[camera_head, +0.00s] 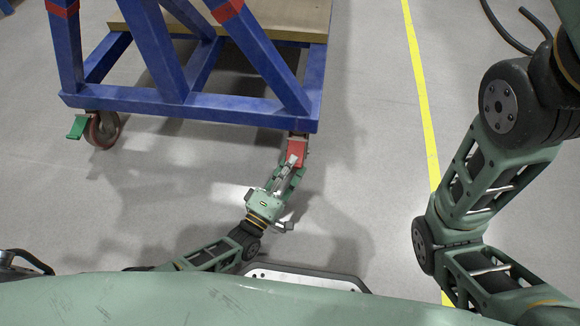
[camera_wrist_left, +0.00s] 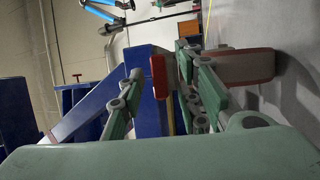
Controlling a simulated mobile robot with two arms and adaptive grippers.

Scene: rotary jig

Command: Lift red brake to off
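The red brake (camera_head: 296,151) is a flat pedal at the caster under the right corner of the blue jig frame. In the left wrist view a narrow red piece (camera_wrist_left: 158,76), seemingly this pedal edge-on, shows between the fingers. My left gripper (camera_head: 289,172) reaches up to it from the near side, low over the floor. In the left wrist view its two fingers (camera_wrist_left: 158,95) stand apart with gaps beside the red piece, so it looks open. Contact cannot be told. The head view hides most of the right caster. My right arm shows at right, but its gripper is out of frame.
The blue frame (camera_head: 190,106) carries a wooden board (camera_head: 285,18). Its left caster (camera_head: 102,129) has a green brake pedal (camera_head: 77,127). A reddish wheel (camera_wrist_left: 245,66) shows beside the fingers. A yellow floor line (camera_head: 421,95) runs at right; grey floor around the frame is clear.

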